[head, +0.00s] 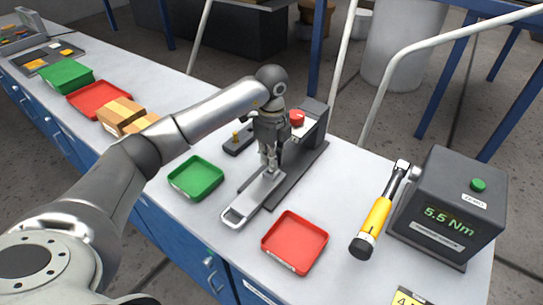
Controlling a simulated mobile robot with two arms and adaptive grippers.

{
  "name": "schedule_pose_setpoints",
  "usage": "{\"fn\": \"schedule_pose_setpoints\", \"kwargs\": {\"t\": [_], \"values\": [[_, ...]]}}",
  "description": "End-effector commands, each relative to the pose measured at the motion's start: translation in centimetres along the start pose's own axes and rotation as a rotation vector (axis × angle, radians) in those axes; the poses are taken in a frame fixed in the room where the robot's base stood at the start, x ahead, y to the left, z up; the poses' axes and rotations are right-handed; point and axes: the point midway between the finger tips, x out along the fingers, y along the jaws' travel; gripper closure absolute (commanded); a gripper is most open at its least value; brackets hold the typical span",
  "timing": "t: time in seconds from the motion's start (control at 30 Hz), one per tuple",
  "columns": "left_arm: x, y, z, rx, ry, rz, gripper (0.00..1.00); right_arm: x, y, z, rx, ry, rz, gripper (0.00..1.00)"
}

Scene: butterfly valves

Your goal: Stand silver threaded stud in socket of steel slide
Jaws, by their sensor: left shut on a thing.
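The steel slide (240,208) is a flat silver bar with a looped handle at its front end, and it lies along a dark base on the grey bench. My left gripper (268,168) points down over the rear part of the slide. It is shut on a small silver piece, which looks like the silver threaded stud, mostly hidden between the fingers. The socket is hidden under the gripper, so I cannot tell whether the stud touches it. My right gripper is out of view.
A dark press with a red button (297,118) stands behind the gripper. A dark block with a brass peg (236,136) is left of it. A green tray (196,178) and a red tray (295,243) flank the slide. A yellow-handled wrench (376,216) sits at the torque tester (447,208).

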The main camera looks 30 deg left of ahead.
Motion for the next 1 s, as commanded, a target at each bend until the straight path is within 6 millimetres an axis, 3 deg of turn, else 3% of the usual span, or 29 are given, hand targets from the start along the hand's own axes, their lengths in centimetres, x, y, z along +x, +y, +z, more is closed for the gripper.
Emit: {"fn": "schedule_pose_setpoints", "kwargs": {"t": [1.0], "values": [[0.88, 0.00, 0.00, 0.000, 0.000, 0.000, 1.00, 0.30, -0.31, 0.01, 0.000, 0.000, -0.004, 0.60]]}}
